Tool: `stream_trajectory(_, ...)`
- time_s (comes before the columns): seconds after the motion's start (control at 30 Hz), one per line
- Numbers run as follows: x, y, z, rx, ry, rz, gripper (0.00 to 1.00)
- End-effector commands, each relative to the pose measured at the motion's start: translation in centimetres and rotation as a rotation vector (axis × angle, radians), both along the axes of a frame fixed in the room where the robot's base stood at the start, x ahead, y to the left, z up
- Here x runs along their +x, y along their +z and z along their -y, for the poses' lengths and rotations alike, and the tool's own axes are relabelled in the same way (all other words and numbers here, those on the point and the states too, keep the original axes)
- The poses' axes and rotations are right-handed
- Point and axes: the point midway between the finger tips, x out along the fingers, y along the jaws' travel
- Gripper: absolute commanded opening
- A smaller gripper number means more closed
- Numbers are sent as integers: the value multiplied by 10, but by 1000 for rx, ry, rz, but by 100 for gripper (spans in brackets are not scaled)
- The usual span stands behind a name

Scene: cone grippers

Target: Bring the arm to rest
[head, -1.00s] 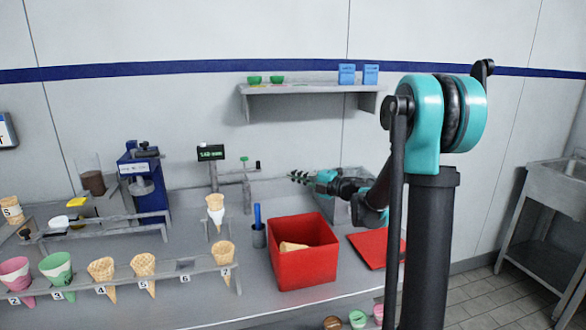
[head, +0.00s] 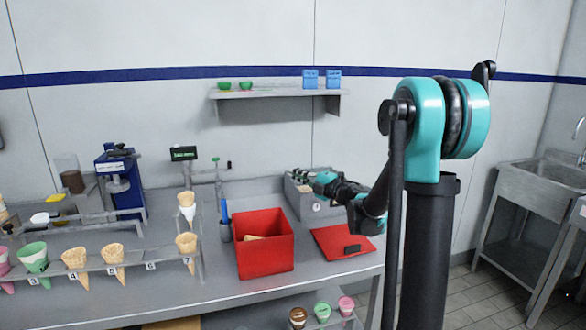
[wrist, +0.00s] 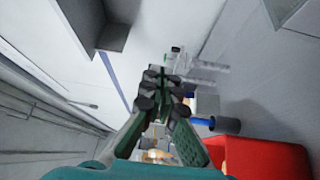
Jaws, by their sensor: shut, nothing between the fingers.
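My gripper (head: 299,175) is at the end of my bent teal and black arm, over the back right of the counter, in front of a grey box. Its fingers point left in the head view and are small there. In the wrist view the green-padded fingers of my gripper (wrist: 163,82) come together at the tips with nothing held between them. The red bin (head: 265,258) stands on the counter in front of the gripper, apart from it. The bin also shows in the wrist view (wrist: 262,158) at the lower right.
A cone rack (head: 140,265) with several cones runs along the counter's left side. A red mat (head: 330,235) with a small black object lies right of the bin. A wall shelf (head: 270,95) hangs above. A sink (head: 540,180) stands at the right.

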Motion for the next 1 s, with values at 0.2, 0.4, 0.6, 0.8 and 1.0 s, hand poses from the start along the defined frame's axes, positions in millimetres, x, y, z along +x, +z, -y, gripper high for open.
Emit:
stream_trajectory(0.2, 5, 22, 31, 117, -162, -25, 0)
stream_trajectory(0.4, 4, 37, 82, 279, -385, -93, 0)
stream_trajectory(0.6, -23, 16, 166, 524, -727, -284, 0)
stream_trajectory(0.8, -92, -63, 229, 747, -1057, -609, 0)
stream_trajectory(1.0, -192, -159, 237, 877, -1297, -1014, 0)
